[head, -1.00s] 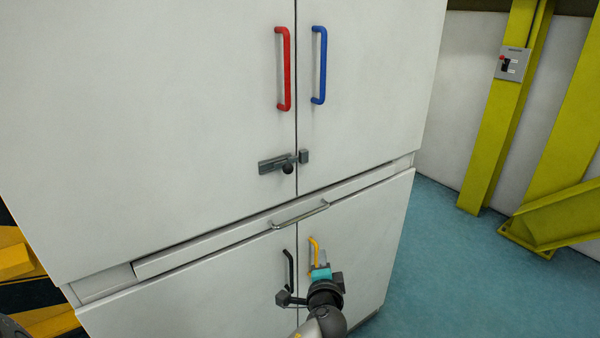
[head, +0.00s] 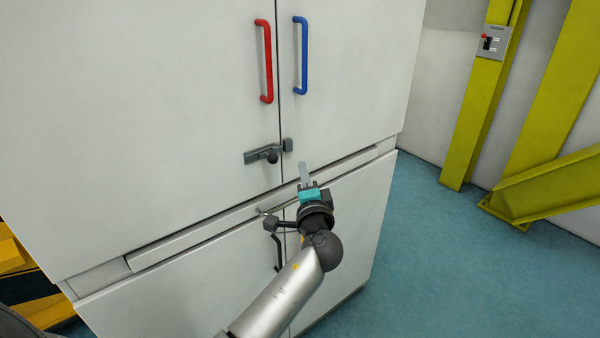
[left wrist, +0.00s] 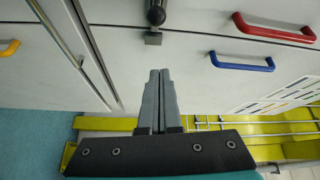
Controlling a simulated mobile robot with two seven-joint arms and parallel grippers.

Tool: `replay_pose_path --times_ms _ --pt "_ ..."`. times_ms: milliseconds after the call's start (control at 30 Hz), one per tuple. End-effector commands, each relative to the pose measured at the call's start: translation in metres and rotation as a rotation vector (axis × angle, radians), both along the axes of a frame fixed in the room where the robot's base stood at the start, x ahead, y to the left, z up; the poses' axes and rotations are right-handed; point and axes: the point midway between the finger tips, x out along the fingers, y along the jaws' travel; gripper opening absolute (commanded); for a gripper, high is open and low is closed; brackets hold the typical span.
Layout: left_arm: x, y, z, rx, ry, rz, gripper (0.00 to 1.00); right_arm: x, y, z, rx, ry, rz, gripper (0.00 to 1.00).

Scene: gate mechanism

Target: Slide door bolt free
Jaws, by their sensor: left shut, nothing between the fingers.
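The door bolt (head: 262,154) is a grey slide latch with a dark round knob on the upper left door, at the seam. Its small grey catch (head: 287,145) sits on the upper right door; the bolt appears to reach across to it. My left gripper (head: 304,168) is shut and empty, below and to the right of the catch, in front of the cabinet. In the left wrist view the shut fingers (left wrist: 157,85) point toward the doors, with the black bolt knob (left wrist: 156,16) and the catch (left wrist: 153,38) above them, apart from the fingertips. My right gripper is not in view.
A red handle (head: 265,60) and a blue handle (head: 300,55) stand out from the upper doors. A black handle (head: 277,250) is on the lower door. Yellow beams (head: 485,95) stand right, beyond open floor.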

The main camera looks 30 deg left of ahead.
Motion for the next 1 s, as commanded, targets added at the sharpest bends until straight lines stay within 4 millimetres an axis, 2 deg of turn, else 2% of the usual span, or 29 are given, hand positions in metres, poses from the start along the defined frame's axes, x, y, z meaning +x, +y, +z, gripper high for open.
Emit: replay_pose_path --times_ms 500,700,1000 --pt "0.061 0.047 0.006 0.002 -0.001 0.001 0.0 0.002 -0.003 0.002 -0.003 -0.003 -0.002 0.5" --pt "0.039 0.061 0.001 0.001 0.002 0.0 0.0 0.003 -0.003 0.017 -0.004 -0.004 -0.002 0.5" --pt "0.027 0.068 -0.002 -0.001 -0.001 0.0 0.0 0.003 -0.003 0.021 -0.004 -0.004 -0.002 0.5"
